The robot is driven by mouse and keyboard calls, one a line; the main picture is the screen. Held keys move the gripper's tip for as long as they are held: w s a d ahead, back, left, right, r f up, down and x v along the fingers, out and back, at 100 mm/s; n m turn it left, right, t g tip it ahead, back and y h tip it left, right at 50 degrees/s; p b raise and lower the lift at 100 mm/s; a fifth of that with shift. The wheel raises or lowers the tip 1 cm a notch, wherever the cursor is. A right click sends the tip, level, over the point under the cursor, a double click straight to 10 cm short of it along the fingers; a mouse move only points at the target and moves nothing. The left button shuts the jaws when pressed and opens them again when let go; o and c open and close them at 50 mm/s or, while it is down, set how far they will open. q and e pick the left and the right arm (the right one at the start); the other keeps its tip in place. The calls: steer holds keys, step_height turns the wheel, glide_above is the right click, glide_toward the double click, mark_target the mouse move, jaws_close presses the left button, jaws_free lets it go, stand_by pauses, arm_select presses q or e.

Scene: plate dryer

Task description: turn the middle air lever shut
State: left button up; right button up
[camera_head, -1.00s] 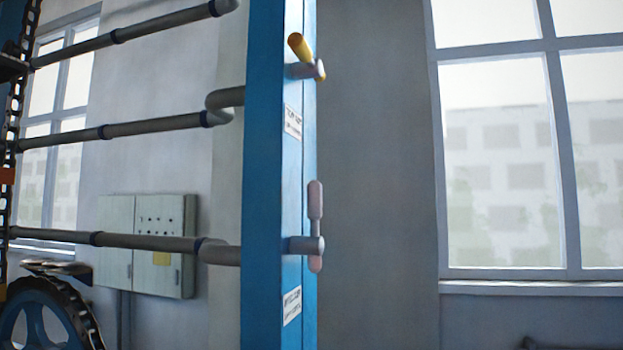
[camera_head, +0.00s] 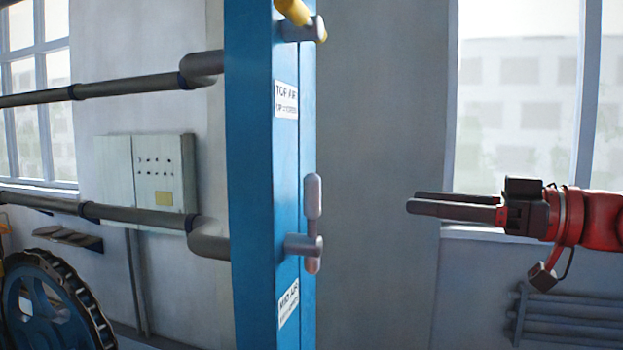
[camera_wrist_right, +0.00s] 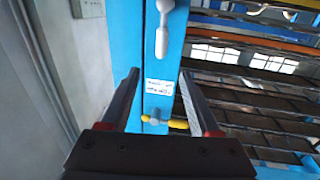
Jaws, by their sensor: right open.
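The middle air lever (camera_head: 313,196) is pale grey-pink and stands upright on its grey hub, on the right face of the blue post (camera_head: 250,180). A label reading roughly "MIDD AIR" (camera_head: 288,303) is below it. My right gripper (camera_head: 411,203) is open and empty, to the right of the lever at about its height and clearly apart from it. In the right wrist view the post appears between and beyond the open fingers (camera_wrist_right: 160,85), with the grey lever (camera_wrist_right: 162,38) near the top. My left gripper is not in view.
A yellow-handled lever (camera_head: 293,12) is higher on the post, above the "TOP AIR" label (camera_head: 286,99); it also shows in the right wrist view (camera_wrist_right: 178,124). Grey pipes (camera_head: 130,88) run left from the post. A control box (camera_head: 155,172) hangs on the wall behind.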

mark_target(320, 192)
steer(key=p+x, duration=0.6)
steer(key=x, duration=1)
steer(key=shift+s+a+r+p, duration=0.1)
steer(key=shift+a+p, duration=0.1)
steer(key=shift+p, duration=0.1)
steer(key=shift+w+a, duration=0.25)
steer(key=shift+a, duration=0.25)
jaws_close()
